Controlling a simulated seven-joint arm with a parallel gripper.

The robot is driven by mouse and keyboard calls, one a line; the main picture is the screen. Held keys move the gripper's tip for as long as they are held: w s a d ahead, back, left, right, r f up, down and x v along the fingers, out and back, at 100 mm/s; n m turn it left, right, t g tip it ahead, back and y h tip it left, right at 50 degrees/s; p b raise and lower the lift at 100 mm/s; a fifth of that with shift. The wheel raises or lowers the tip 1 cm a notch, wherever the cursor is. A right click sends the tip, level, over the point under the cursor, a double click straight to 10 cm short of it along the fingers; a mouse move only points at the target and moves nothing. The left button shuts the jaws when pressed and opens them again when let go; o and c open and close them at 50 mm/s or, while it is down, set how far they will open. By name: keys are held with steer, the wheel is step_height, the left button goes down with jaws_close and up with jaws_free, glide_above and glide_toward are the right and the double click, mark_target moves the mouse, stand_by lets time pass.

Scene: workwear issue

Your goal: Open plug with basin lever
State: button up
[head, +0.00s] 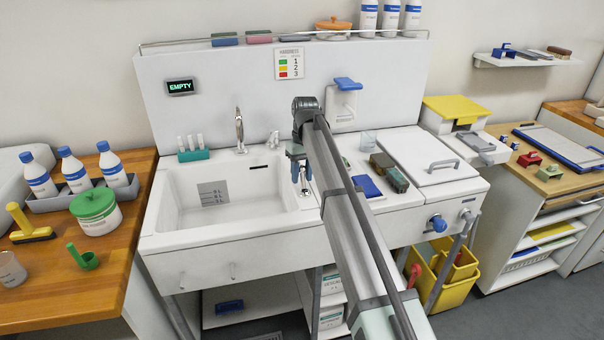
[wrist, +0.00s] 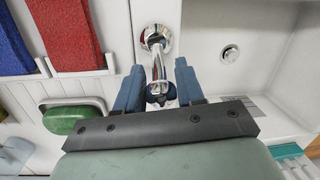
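The basin lever (wrist: 158,66) is a chrome stem rising from a round base on the basin's rim, with a dark end. In the wrist view it stands between the two blue fingers of my gripper (wrist: 158,86). The fingers are apart, with gaps beside the stem; contact is not clear. In the head view my gripper (head: 301,172) points down over the basin's right rim, and my arm hides part of this area. The basin (head: 180,222) is white and looks empty. A round chrome drain with its plug (wrist: 230,53) shows in the basin; its exact height is unclear.
A chrome faucet (head: 239,132) stands behind the basin, near a teal rack (head: 194,155) of tubes. A display (head: 180,87) reads EMPTY. A green soap (wrist: 70,119) in a dish and red (wrist: 67,30) and blue blocks lie beside the lever.

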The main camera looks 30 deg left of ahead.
mark_target(302, 166)
steer(key=shift+o, duration=1.2)
steer(key=shift+r, duration=0.1)
steer(key=shift+w+a+r, duration=0.1)
steer(key=shift+w+r, duration=0.05)
steer(key=shift+r, duration=1.1)
steer(key=shift+w+d+r, duration=0.1)
steer(key=shift+w+r, duration=0.1)
steer(key=shift+r, duration=1)
steer(key=shift+w+a+r, duration=0.1)
steer(key=shift+w+r, duration=0.05)
steer(key=shift+r, duration=1.1)
